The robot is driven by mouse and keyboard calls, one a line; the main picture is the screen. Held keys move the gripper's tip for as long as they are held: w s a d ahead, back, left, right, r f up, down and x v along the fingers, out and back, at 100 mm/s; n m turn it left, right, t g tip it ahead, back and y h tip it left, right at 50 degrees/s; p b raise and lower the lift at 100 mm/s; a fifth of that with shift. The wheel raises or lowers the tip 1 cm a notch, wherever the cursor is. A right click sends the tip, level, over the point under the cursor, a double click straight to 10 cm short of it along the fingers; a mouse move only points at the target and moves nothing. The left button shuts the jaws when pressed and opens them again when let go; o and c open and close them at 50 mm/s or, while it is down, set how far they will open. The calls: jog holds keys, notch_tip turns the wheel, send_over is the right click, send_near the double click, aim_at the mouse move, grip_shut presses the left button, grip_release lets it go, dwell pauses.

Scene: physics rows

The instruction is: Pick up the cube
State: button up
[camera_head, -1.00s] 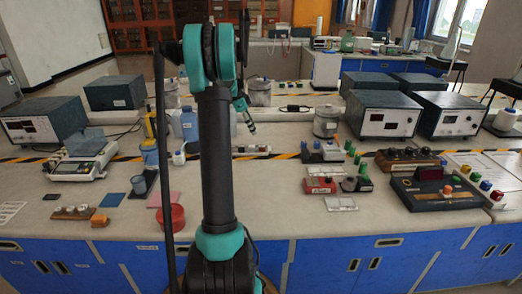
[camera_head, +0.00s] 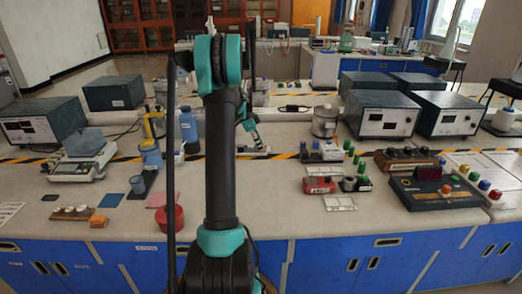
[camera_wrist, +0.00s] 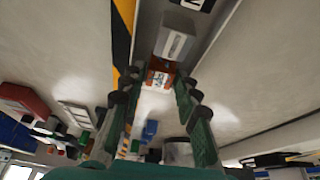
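My gripper (camera_head: 258,148) is low over the middle of the bench, just right of my arm column in the head view. In the wrist view my gripper (camera_wrist: 158,92) has its two green fingers spread apart, with a gap between the tips. A small brown-and-white block (camera_wrist: 159,78) shows in line with that gap, with a pale grey block (camera_wrist: 176,42) just beyond it. I cannot tell whether the fingers surround the brown-and-white block or are still above it. I cannot tell for certain which piece is the cube.
A yellow-black stripe (camera_head: 285,156) runs across the bench near my gripper. A metal canister (camera_head: 325,122) and a dark switch block (camera_head: 322,152) stand to the right. A red device (camera_head: 319,186) is nearer. A red round container (camera_head: 168,219) stands at the front left.

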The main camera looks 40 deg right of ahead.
grip_shut()
jog(key=shift+r, duration=0.2)
